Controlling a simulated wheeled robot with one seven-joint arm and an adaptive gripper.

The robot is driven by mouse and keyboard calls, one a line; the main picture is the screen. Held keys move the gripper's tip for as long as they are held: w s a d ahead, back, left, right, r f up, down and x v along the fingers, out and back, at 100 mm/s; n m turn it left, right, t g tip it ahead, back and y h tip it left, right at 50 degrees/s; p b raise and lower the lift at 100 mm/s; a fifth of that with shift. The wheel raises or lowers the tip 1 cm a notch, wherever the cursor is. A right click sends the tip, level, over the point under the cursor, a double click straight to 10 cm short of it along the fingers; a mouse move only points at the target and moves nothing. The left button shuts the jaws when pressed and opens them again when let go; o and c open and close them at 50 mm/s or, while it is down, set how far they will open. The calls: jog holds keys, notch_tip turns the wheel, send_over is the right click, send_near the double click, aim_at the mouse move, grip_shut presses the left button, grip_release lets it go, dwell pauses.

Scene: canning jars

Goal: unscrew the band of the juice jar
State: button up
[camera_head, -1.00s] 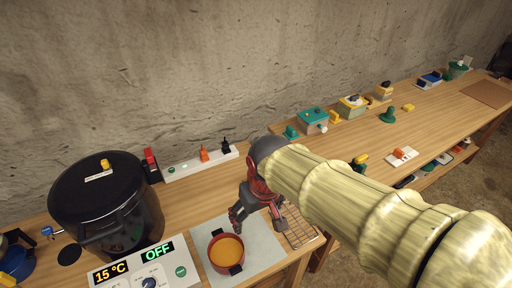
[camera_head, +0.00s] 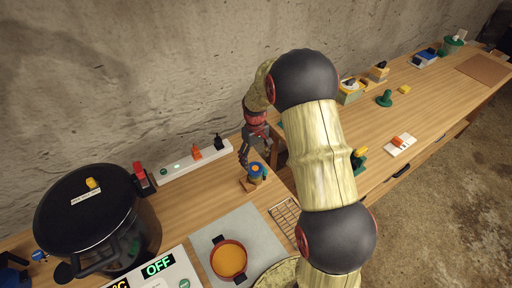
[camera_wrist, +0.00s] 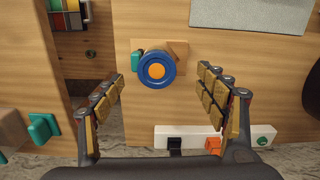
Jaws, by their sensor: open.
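A small jar (camera_head: 256,172) with a blue band and an orange lid centre stands on a small wooden block at the back of the near bench. No label on it can be read. In the wrist view its blue band (camera_wrist: 144,82) shows from above, between and ahead of the fingertips, with the orange lid centre (camera_wrist: 157,71) inside it. My gripper (camera_head: 254,156) is open and empty above and just behind the jar; its two fingers (camera_wrist: 163,78) are spread wide on either side and appear apart from it. The jar's body is mostly hidden from above.
A black canner (camera_head: 95,215) stands at the left and a red pot (camera_head: 229,243) of orange liquid on a grey mat (camera_head: 262,228). A white strip (camera_head: 180,172) with switches lies close to the gripper along the wall. A wire rack (camera_head: 284,222) is at the right.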

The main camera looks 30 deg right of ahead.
aim_at(255, 168)
jog(key=shift+w+d+r+n, duration=0.2)
jog(key=shift+w+r+n, duration=0.1)
jog(key=shift+w+r, duration=0.25)
jog(key=shift+f, duration=0.15)
jog(key=shift+f+b, duration=0.4)
jog(key=shift+f, duration=3.45)
jog(key=c, duration=0.3)
jog(key=c, duration=0.8)
jog(key=shift+c, duration=0.5)
jog(key=shift+n, duration=0.3)
jog(key=shift+c, duration=1)
jog(key=n, duration=0.4)
jog(key=shift+n, duration=0.3)
